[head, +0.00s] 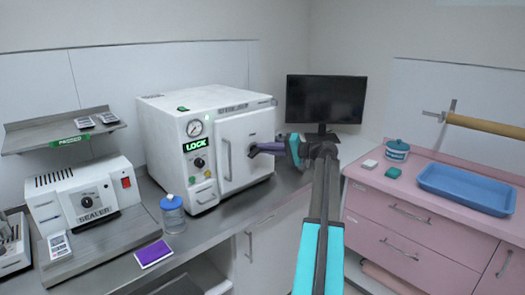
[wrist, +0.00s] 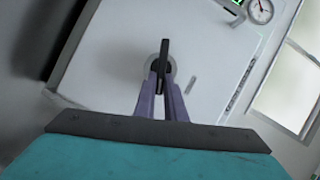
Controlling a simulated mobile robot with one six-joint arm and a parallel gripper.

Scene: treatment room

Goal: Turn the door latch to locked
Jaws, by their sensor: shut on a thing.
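The white steriliser (head: 165,140) stands on the grey counter, with its door (head: 240,135) closed flush against the body. The dark door latch (wrist: 164,50) is a short bar on a round grey base in the middle of the door in the wrist view. My gripper (head: 262,149) reaches the door from the right. Its purple fingers (wrist: 162,82) are shut on the latch, one on each side. In the head view the fingers hide most of the latch, so its angle is hard to tell there.
A pale vertical handle (head: 227,160) is on the door's left side. A blue-capped jar (head: 172,214) and a purple pack (head: 154,253) stand in front on the counter. A monitor (head: 325,100) is behind my arm. A pink cabinet (head: 420,220) is at the right.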

